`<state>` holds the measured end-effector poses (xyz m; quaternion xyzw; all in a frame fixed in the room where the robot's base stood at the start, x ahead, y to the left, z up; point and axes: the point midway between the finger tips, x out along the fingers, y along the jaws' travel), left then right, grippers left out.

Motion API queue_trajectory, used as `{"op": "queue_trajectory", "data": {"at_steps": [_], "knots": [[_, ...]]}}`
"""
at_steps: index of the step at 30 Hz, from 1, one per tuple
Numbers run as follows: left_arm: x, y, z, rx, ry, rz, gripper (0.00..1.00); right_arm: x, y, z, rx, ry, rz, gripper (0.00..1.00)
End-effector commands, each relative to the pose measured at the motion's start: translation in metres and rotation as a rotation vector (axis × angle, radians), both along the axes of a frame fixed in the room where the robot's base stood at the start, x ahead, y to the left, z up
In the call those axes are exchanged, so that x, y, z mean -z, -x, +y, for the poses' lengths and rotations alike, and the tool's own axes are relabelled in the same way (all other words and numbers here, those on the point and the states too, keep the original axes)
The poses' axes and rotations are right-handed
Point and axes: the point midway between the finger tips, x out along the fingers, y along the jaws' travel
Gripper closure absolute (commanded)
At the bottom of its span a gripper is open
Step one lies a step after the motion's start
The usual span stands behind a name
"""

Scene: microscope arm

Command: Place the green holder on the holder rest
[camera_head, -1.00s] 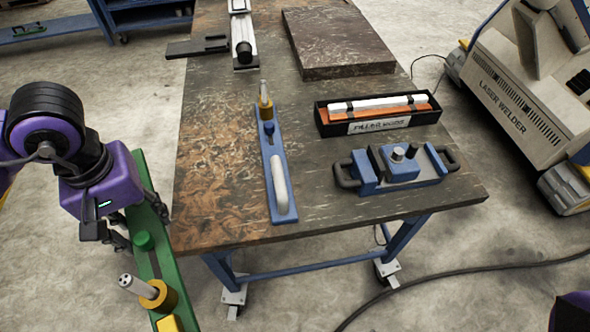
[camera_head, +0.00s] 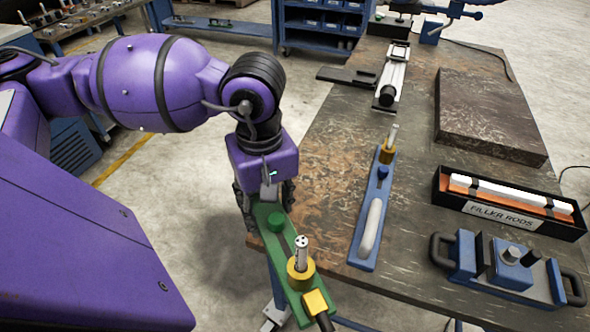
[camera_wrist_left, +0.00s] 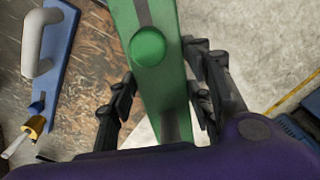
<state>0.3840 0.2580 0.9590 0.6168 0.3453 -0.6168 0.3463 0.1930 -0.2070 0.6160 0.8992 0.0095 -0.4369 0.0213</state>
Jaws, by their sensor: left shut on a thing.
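My left gripper (camera_head: 264,198) is shut on the green holder (camera_head: 270,210), near its far end. The holder has a green knob (camera_head: 277,222), a brass collar (camera_head: 300,274) with a metal tip, and a yellow block (camera_head: 315,302) at its near end. It hangs at the table's near left corner, partly past the edge. The left wrist view shows the holder (camera_wrist_left: 160,90) between the two dark fingers (camera_wrist_left: 160,104). I cannot tell for sure which item is the holder rest. My right gripper is out of view.
The table (camera_head: 325,165) carries a blue holder (camera_head: 373,212), a blue-black fixture (camera_head: 510,268), a filler rods box (camera_head: 510,203), a dark slab (camera_head: 487,115) and a silver rail device (camera_head: 393,76). A flat black piece (camera_head: 348,76) juts from the far left edge. The left table surface is clear.

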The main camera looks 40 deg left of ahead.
Motion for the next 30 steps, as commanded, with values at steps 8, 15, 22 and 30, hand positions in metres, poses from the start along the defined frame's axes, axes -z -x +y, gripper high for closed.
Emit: {"op": "queue_trajectory", "data": {"at_steps": [8,15,22,30], "knots": [[0.024,-0.054,0.029,-0.004,0.002,-0.005,1.00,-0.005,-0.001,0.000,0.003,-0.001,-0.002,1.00],[0.062,-0.088,0.048,-0.002,0.002,-0.002,1.00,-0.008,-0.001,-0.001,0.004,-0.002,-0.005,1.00],[0.082,-0.103,0.057,0.001,0.000,-0.004,1.00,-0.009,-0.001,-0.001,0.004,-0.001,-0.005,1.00],[0.103,-0.108,0.060,0.001,0.001,-0.001,1.00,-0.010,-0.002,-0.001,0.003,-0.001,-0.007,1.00]]}}
